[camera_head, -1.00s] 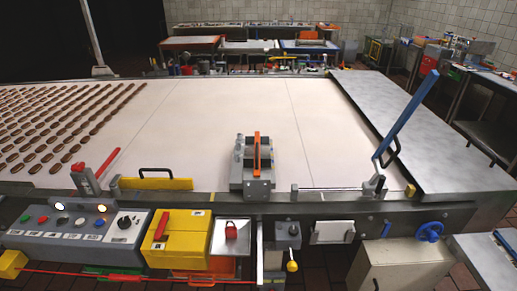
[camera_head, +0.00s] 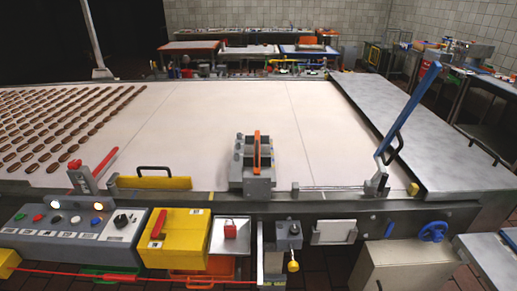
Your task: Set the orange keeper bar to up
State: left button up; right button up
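An orange bar (camera_head: 257,149) shows on top of a grey metal block (camera_head: 259,184) at the near edge of the pale belt, near the middle of the head view. It looks like the keeper bar and rises narrow and roughly vertical in the picture. Its lower end and pivot are hard to make out among the block's grey parts. Neither my left nor my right gripper is in view, and nothing touches the bar.
A blue lever (camera_head: 414,108) stands tilted at the right beside a grey plate (camera_head: 440,155). A yellow guard (camera_head: 153,182) and red lever (camera_head: 101,165) are at the left. Below are a control panel (camera_head: 75,228), yellow box (camera_head: 185,235) and blue handwheel (camera_head: 433,231). Brown biscuits (camera_head: 60,120) lie on the belt.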

aim_at(257, 160)
jog(key=i+l, duration=0.2)
jog(key=l, duration=0.15)
jog(key=i+l, duration=0.15)
jog(key=l, duration=0.2)
jog(key=i+l, duration=0.2)
jog(key=l, duration=0.15)
jog(key=i+l+u, duration=0.1)
jog(key=u, duration=0.25)
jog(key=l+u, duration=0.45)
jog(key=u, duration=0.25)
jog(key=i+l, duration=0.05)
